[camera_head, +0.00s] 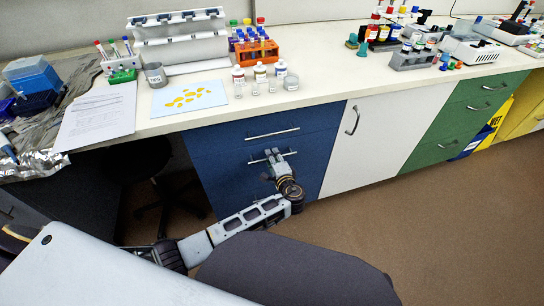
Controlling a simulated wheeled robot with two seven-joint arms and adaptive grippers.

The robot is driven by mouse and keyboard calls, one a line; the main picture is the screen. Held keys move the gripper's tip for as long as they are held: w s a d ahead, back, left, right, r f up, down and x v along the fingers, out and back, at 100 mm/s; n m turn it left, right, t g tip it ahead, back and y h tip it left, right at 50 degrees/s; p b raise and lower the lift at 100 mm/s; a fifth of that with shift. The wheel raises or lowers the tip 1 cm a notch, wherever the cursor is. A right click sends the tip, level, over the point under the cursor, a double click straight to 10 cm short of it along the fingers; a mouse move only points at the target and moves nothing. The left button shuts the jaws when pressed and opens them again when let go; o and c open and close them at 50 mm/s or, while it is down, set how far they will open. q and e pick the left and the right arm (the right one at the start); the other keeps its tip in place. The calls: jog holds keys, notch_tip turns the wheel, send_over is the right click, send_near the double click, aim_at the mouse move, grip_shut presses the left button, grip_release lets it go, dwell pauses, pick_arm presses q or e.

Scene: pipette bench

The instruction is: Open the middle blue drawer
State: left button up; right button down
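The blue drawer unit (225,150) stands under the white bench top, left of a white door. Its top drawer has a horizontal silver bar handle (272,133). The middle blue drawer (230,172) is below it, with a similar handle (290,153). The drawer fronts look flush. My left gripper (274,156) is at the middle handle, its fingers overlapping the bar near its center. Whether they are closed on it is too small to tell. My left arm hides part of the lower front. My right gripper is not in view.
The white door (375,140) and green drawers (465,115) stand to the right. Open brown floor (430,220) lies in front. A dark stool (170,190) is in the knee space to the left. Racks, bottles and a blue sheet (190,98) are on the bench.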

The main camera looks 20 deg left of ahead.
pick_arm(q)
jog(key=shift+c, duration=0.5)
grip_shut()
jog(key=shift+s+f, duration=0.1)
